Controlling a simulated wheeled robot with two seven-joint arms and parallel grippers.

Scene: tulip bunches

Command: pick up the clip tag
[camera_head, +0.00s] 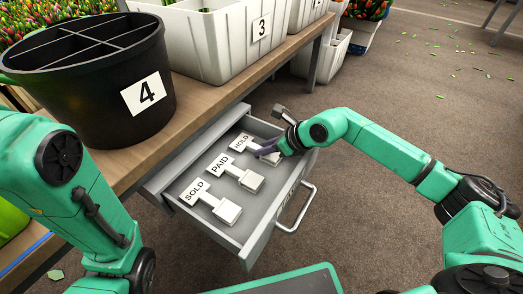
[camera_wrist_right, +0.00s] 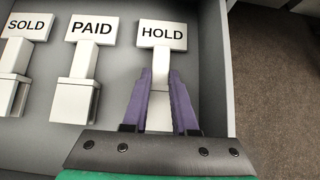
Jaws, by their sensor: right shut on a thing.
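Three white clip tags lie in a row in the open grey drawer (camera_head: 262,237): SOLD (camera_head: 195,190), PAID (camera_head: 219,165) and HOLD (camera_head: 241,142). My right gripper (camera_head: 268,151) reaches in over the drawer's right side. In the right wrist view, its purple fingers (camera_wrist_right: 160,82) are shut on the stem and clip body of the HOLD tag (camera_wrist_right: 162,33), whose label shows beyond the fingertips. The PAID tag (camera_wrist_right: 91,29) and SOLD tag (camera_wrist_right: 27,25) lie to its left, untouched. My left arm shows at the left of the head view, but its gripper does not.
A wooden table (camera_head: 188,97) above the drawer holds a black bucket marked 4 (camera_head: 95,100) and a white crate marked 3 (camera_head: 215,45). The drawer's handle (camera_head: 300,212) sticks out in front. Open floor (camera_head: 440,110) lies to the right.

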